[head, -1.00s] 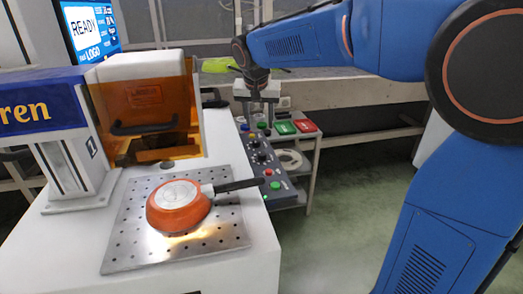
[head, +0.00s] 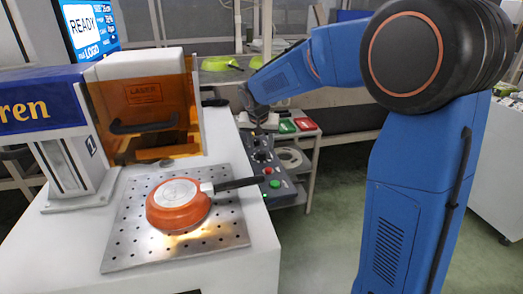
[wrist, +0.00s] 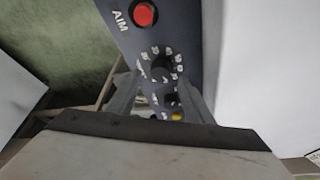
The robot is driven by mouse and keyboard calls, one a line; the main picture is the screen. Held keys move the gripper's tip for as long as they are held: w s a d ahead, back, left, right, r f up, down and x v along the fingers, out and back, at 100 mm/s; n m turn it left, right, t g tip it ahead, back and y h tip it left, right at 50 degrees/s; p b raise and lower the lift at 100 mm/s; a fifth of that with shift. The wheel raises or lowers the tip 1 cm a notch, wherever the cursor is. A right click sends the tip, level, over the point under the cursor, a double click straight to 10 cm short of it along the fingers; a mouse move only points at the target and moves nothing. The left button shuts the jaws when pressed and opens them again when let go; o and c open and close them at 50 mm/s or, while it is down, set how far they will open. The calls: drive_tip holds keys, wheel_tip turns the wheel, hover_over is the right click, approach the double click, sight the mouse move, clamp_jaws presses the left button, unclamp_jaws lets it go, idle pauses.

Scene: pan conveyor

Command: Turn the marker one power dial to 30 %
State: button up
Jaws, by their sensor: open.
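The marker's dark control panel (head: 275,200) runs along the right side of the white bench. In the wrist view, a black dial (wrist: 160,68) with a ring of white numbers sits below the red AIM button (wrist: 144,14). A second dial (wrist: 172,100) lies further down, partly hidden. The dial names and exact settings are too small to read. My gripper (wrist: 160,88) is open and empty, its fingers on either side of the dials. In the head view, my gripper (head: 259,133) is low over the panel's far part; whether it touches a dial cannot be told.
An orange pan (head: 178,207) lies upside down on the perforated plate (head: 120,248), its handle reaching towards the panel. The marker's orange cover (head: 150,92) stands behind. A screen (head: 88,28) reads READY. Green (head: 287,126) and red (head: 305,124) trays sit on a side shelf.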

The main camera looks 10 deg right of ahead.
sight(262, 152)
drive_tip(key=shift+x, duration=1.5)
drive_tip(key=c, duration=1)
drive_tip(key=shift+c, duration=0.2)
drive_tip(key=shift+n, duration=0.3)
